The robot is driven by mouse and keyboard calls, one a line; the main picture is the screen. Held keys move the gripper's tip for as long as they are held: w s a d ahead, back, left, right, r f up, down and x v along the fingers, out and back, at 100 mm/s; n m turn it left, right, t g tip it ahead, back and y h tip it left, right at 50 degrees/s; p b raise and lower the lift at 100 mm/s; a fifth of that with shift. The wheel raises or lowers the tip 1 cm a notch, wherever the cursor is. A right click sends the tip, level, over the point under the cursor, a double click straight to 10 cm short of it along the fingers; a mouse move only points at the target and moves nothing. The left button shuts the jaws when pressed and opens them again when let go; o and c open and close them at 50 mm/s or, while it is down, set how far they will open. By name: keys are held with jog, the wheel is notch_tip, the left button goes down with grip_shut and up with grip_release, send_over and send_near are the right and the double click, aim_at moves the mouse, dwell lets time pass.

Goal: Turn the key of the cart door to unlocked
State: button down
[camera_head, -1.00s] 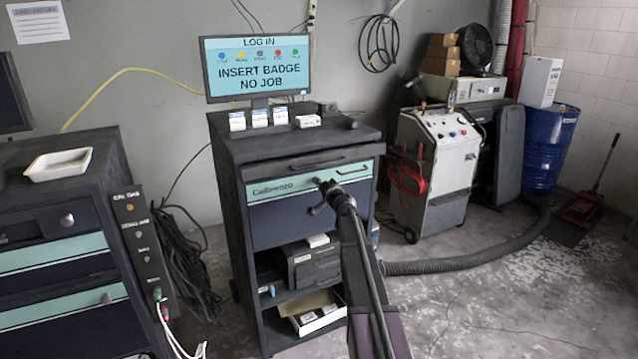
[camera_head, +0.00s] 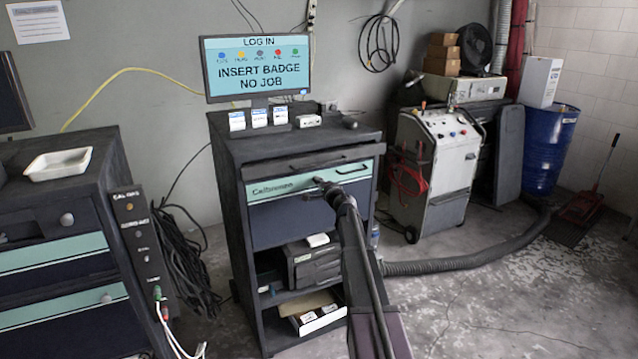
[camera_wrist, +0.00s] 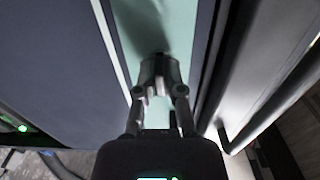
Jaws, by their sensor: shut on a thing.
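The cart (camera_head: 227,165) is a dark cabinet with a monitor above it. Its door (camera_head: 290,222) is dark blue with a light teal band (camera_head: 275,187) across the top. My gripper (camera_head: 320,187) is at the right half of this band, at the key's place. In the wrist view my gripper (camera_wrist: 160,72) has its fingertips close together against the teal band. It is shut on the key, which the fingers hide. I cannot read the key's angle. The door looks closed.
A handle bar (camera_head: 354,169) sits just above and right of my gripper. The monitor (camera_head: 256,68) reads "INSERT BADGE NO JOB". Open shelves with boxes are below the door. A white machine (camera_head: 436,165) stands to the right, another dark cabinet (camera_head: 60,230) to the left.

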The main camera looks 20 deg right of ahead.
dwell(0.4)
jog(key=c, duration=0.7)
grip_release()
jog(key=shift+c, duration=0.2)
jog(key=s, duration=1.2)
jog(key=shift+d, duration=0.2)
